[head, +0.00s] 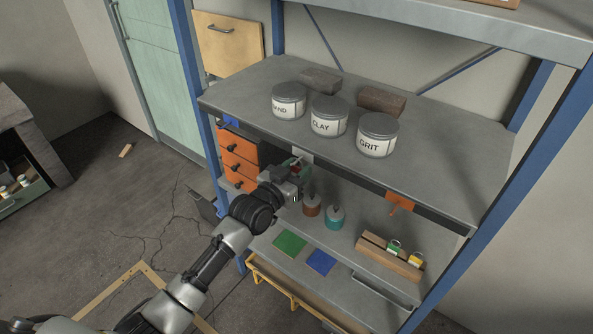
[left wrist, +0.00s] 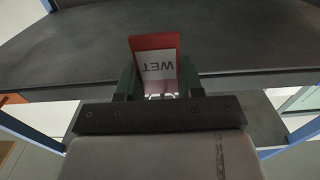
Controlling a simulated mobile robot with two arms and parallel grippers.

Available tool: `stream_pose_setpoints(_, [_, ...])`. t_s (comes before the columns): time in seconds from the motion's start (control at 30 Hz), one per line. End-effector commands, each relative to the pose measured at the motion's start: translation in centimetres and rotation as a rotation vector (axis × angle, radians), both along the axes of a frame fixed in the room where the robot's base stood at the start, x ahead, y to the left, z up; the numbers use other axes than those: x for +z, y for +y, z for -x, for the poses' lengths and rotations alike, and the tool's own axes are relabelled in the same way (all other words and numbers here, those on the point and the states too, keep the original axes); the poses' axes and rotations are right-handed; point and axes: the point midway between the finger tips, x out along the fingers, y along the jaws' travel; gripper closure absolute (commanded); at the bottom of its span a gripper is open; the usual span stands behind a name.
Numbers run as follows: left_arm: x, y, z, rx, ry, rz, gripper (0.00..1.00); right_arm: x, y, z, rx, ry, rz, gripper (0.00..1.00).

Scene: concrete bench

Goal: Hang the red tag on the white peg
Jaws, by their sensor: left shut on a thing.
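The red tag (left wrist: 170,41) has a white label reading WET, upside down in the left wrist view. My left gripper (left wrist: 157,84) is shut on the tag, which stands out beyond the fingertips. In the head view my left gripper (head: 296,168) is at the front edge of the upper shelf, and only a little red of the tag shows there. A white plate (head: 303,155) on that shelf edge, right behind the gripper, appears to be the white peg's mount. The peg itself is mostly hidden, and I cannot tell whether the tag touches it. My right gripper is not in view.
An orange peg mount (head: 400,202) is further right on the shelf edge, and a blue one (head: 230,122) is at the left. Jars labelled CLAY (head: 328,118) and GRIT (head: 377,137) stand above.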

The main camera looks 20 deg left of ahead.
Motion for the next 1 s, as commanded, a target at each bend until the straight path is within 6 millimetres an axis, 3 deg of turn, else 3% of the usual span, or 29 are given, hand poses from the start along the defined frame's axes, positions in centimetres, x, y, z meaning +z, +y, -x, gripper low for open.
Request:
stream_pose_setpoints(0.37, [0.0,0.0,0.0,0.0,0.0,-0.001,0.85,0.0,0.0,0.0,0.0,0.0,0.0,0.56])
stream_pose_setpoints(0.4, [0.0,0.0,0.0,0.0,0.0,-0.001,0.62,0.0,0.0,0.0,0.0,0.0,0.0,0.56])
stream_pose_setpoints(0.6, [0.0,0.0,0.0,0.0,0.0,-0.001,0.33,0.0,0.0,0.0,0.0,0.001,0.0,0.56])
stream_pose_setpoints(0.87, [0.0,0.0,0.1,0.0,0.0,-0.001,0.33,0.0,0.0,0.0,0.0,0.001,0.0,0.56])
stream_pose_setpoints(1.0, [-0.2,0.4,1.1,0.0,0.0,-0.001,0.33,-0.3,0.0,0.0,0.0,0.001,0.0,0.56])
